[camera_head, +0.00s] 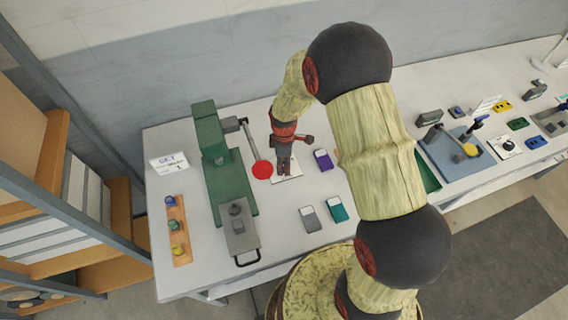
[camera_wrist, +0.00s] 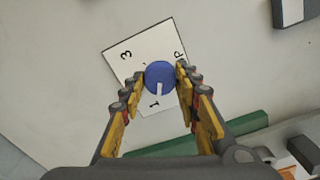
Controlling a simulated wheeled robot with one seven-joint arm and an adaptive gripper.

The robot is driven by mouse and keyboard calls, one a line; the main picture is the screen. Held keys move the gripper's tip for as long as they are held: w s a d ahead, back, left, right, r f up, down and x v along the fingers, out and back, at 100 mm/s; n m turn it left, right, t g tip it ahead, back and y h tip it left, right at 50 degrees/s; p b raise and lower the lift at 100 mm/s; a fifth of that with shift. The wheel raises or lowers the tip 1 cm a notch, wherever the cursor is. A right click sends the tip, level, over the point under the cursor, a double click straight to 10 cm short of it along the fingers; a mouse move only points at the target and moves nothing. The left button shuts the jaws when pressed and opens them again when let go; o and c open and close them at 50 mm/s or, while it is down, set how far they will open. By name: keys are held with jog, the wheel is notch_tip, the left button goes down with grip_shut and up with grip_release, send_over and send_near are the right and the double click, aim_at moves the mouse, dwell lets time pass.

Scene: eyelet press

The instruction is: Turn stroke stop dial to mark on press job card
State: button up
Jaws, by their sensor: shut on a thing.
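The stroke stop dial is a round blue knob (camera_wrist: 160,75) with a white pointer line. It sits on a white plate (camera_wrist: 128,65) with black marks, of which a 3 and a 1 can be read; a third is partly hidden by a finger. The pointer faces the side with the 1. My gripper (camera_wrist: 161,77) is shut on the knob, a fingertip on each side. In the head view my gripper (camera_head: 284,170) hides the knob, and the plate (camera_head: 293,166) shows beneath. The job card (camera_head: 168,162) stands at the table's left; its small print is too blurred to read surely.
The green press (camera_head: 225,170) with a red-ended lever (camera_head: 262,170) stands just left of my gripper. A wooden strip (camera_head: 179,230) with coloured knobs lies further left. Purple (camera_head: 323,160), grey (camera_head: 310,219) and teal (camera_head: 337,209) blocks lie to the right and in front.

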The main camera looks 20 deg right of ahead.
jog(key=o, duration=1.2)
notch_tip(320, 180, up, 12)
dwell(0.5)
